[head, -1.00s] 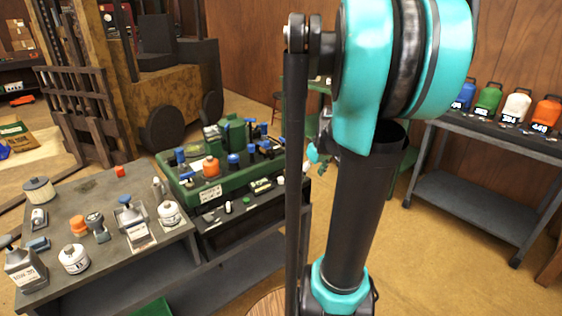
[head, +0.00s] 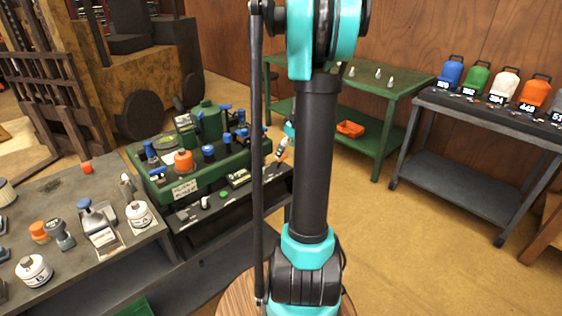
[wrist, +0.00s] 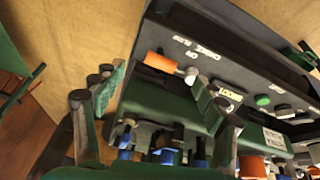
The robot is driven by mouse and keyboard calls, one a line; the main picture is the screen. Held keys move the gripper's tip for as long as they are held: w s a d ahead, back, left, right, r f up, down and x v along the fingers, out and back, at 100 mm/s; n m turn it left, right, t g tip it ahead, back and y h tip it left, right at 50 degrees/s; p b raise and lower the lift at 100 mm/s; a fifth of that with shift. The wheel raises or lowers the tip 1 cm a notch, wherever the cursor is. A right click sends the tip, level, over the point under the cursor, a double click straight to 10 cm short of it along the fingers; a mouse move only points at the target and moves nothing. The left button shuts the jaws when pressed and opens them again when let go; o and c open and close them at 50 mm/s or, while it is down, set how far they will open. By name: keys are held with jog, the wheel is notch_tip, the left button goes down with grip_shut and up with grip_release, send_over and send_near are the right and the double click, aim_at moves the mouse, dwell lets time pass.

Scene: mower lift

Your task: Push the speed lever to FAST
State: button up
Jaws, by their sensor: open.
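The green machine (head: 170,188) with blue caps and knobs stands on the dark bench in the head view. My gripper (wrist: 155,90) is open in the wrist view, with its fingers spread over the machine's dark panel (wrist: 225,45). An orange cylindrical handle (wrist: 160,63) lies between and beyond the fingertips, near white lettering that seems to read CHOKE and RUN. I cannot tell whether this handle is the speed lever, nor whether a finger touches it. A green button (wrist: 262,100) sits farther right.
A grey bench (head: 70,200) with bottles stands at left. A green table (head: 400,85) with an orange tray (head: 350,129) is behind my arm. A dark table (head: 455,105) with coloured canisters is at right. The floor between is clear.

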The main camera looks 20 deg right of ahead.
aim_at(281, 160)
jog(key=x, duration=0.7)
jog(key=shift+w+a+f, duration=0.1)
jog(key=shift+f, duration=0.3)
grip_shut()
dwell(0.4)
